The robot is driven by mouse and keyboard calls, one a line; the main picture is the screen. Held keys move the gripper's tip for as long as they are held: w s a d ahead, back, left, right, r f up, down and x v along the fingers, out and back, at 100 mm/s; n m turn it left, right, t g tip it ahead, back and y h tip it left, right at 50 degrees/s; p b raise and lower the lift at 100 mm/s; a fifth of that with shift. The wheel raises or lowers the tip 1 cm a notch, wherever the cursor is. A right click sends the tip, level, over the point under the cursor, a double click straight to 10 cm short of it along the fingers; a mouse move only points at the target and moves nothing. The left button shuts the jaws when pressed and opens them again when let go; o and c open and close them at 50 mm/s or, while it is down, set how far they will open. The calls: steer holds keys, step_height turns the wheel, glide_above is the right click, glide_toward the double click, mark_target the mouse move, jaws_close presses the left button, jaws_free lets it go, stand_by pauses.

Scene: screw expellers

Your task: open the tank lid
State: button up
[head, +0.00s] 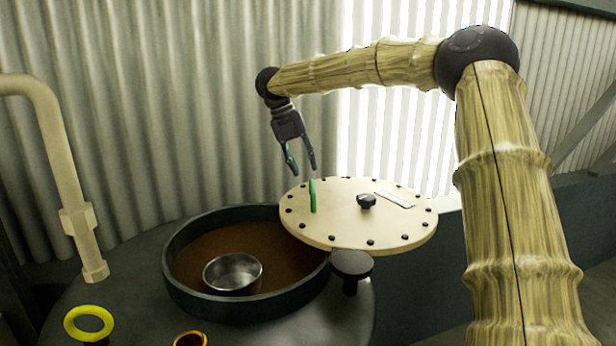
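The round cream tank lid (338,222) has dark bolts around its rim, a green upright handle (313,196) on its left part and a black knob (366,201) near its middle. It is swung to the right, so most of the tank opening (200,240) is uncovered. The lid overlaps only the right part of the dark tank rim (186,300). My gripper (301,170) points down above the lid's back left edge. Its two fingers are apart with nothing between them. It appears a little above the green handle and not touching it.
A metal bowl (233,272) sits inside the tank on brown contents. A black round knob (352,264) stands at the rim's right. A cream pipe (62,170) rises at left, and a yellow ring (88,323) is at front left. Corrugated walls (180,90) close off the back.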

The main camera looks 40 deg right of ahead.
steer(key=v, duration=0.6)
stand_by(0.5)
